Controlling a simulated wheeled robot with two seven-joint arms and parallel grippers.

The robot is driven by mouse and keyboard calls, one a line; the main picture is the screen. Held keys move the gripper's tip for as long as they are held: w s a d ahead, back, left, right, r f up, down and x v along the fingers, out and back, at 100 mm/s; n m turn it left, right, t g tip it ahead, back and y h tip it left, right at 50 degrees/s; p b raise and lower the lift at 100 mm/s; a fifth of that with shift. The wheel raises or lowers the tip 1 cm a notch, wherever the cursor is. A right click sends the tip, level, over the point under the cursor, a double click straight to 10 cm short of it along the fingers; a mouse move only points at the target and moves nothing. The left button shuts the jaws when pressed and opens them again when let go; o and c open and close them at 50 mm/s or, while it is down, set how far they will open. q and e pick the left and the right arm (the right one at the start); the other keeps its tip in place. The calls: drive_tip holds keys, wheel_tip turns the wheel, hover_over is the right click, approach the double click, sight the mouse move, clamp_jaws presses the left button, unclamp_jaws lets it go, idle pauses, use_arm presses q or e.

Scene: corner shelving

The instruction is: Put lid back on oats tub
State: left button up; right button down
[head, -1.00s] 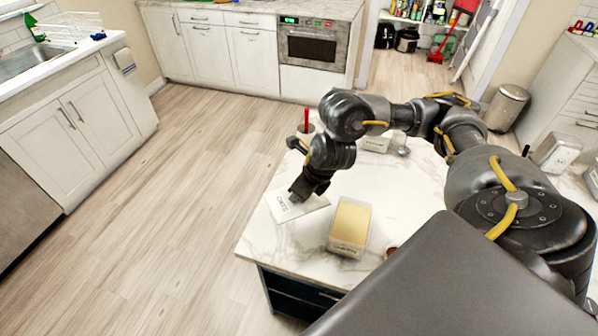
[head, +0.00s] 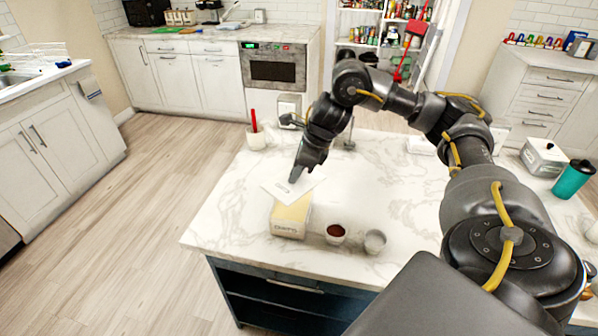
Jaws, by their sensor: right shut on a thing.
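The oats tub (head: 290,228) is a box with a pale yellow upper part and a white labelled front, near the front left of the marble island. The lid overlaps the back part of the tub's top in the head view and looks slightly tilted. I cannot tell whether the lid touches the tub. The lid hides the tub's back edge. My left gripper is not in view.
A small cup with dark red-brown contents (head: 335,235) and a grey cup (head: 375,241) stand right of the tub. A white holder with a red item (head: 255,135) is farther back. The marble island top (head: 405,195) is mostly clear.

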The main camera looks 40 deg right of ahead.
sight(299, 182)
drive_tip(key=shift+w+a, duration=0.25)
drive_tip(key=shift+a, duration=0.15)
drive_tip(key=shift+s+f+b, duration=0.2)
drive_tip(key=shift+f+b, duration=0.85)
drive_tip(key=shift+f, duration=0.1)
wheel_tip(299, 182, down, 4)
drive_tip(key=b, duration=0.3)
drive_tip(key=shift+r, duration=0.2)
drive_tip(key=shift+f, duration=0.2)
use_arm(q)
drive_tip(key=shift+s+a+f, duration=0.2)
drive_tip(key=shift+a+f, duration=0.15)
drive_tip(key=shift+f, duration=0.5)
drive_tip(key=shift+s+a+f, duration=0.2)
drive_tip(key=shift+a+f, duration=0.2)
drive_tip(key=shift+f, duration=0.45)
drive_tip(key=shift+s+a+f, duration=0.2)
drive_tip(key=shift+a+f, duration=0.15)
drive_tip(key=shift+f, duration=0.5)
use_arm(e)
drive_tip(key=shift+r, duration=0.1)
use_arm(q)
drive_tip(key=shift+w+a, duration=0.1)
use_arm(e)
drive_tip(key=shift+f, duration=0.2)
drive_tip(key=shift+w, duration=0.1)
